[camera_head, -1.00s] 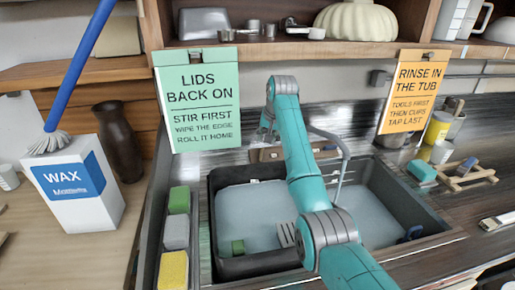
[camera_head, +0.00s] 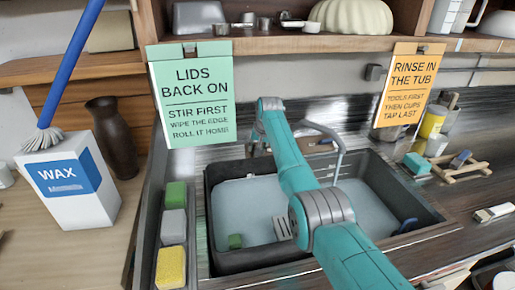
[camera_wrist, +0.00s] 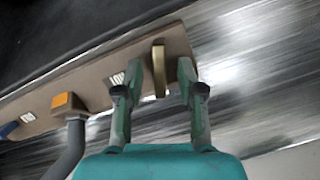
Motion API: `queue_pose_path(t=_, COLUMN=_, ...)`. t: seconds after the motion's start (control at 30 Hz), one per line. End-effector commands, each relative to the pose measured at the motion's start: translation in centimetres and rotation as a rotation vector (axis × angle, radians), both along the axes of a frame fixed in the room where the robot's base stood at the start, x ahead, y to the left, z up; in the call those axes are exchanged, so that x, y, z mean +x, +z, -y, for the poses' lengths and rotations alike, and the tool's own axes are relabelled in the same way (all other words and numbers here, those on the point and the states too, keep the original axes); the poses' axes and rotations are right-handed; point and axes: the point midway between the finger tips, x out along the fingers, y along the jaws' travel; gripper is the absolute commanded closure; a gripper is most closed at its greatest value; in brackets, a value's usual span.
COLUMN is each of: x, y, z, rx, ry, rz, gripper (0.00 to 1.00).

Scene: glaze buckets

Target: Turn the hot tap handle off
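A brown tap board (camera_wrist: 100,88) runs slantwise across the wrist view. It bears an orange square (camera_wrist: 67,103), a blue patch (camera_wrist: 8,130) at the left edge and small white labels too blurred to read. A brass-coloured lever handle (camera_wrist: 159,68) stands at the board's right end. My gripper (camera_wrist: 157,75) is open, with one finger on each side of this handle. A gap shows on each side of it. In the head view part of the tap board (camera_head: 318,146) shows right of my arm, and my wrist hides the rest.
A grey curved spout (camera_head: 338,150) rises over the dark tub (camera_head: 225,262) of pale water. A tray with green, grey and yellow sponges (camera_head: 171,267) lies left of the tub. Signs (camera_head: 192,95) hang from the shelf above.

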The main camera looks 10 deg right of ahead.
Motion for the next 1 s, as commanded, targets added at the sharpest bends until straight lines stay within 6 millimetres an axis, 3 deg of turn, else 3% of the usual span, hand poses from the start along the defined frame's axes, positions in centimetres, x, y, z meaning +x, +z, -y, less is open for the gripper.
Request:
queue_pose_path(t=0.23, x=0.01, y=-0.06, z=-0.01, rx=0.000, ry=0.000, rz=0.000, gripper=0.61)
queue_pose_path(t=0.4, x=0.00, y=-0.07, z=-0.01, rx=0.000, ry=0.000, rz=-0.001, gripper=1.00)
queue_pose_path(t=1.0, x=-0.06, y=-0.18, z=0.09, rx=0.075, ry=-0.102, rz=-0.002, gripper=1.00)
